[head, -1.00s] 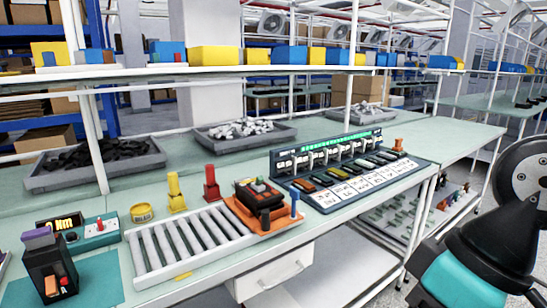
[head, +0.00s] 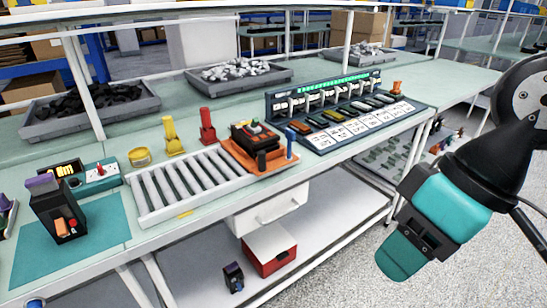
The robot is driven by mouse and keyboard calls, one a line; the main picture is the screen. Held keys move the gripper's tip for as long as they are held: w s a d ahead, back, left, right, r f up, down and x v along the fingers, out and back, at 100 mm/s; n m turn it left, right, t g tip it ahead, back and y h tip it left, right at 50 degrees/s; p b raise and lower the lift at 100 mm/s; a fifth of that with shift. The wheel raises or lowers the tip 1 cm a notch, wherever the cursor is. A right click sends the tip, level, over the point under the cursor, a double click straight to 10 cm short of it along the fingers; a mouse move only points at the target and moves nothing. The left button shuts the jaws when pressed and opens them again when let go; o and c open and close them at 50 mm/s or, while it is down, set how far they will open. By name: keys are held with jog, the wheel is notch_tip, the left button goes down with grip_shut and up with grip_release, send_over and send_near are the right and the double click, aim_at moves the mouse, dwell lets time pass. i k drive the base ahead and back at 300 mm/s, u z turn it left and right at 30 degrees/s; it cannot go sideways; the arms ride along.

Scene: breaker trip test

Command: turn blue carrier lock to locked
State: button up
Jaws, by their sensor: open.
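The blue carrier lock (head: 290,143) is a small upright blue post. It stands at the right edge of the orange carrier (head: 274,165), which holds a dark breaker (head: 256,140) with red and green details on top. The carrier sits at the right end of a grey roller track (head: 196,182). I cannot tell the lock's turned position from this distance. My black and teal arm comes in from the right, over the floor and clear of the bench. No gripper fingers show.
A test rack (head: 330,97) with several breakers and white cards stands right of the carrier. A red post (head: 207,127) and a yellow post (head: 172,136) stand behind the rollers. A dark device (head: 58,212) sits on a teal mat at left. Floor at right is clear.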

aim_at(289, 134)
jog(key=z, duration=0.55)
jog(key=k, duration=1.3)
jog(key=i, duration=0.45)
jog(key=u, duration=1.1)
jog(key=i, duration=1.1)
jog(key=z, duration=0.1)
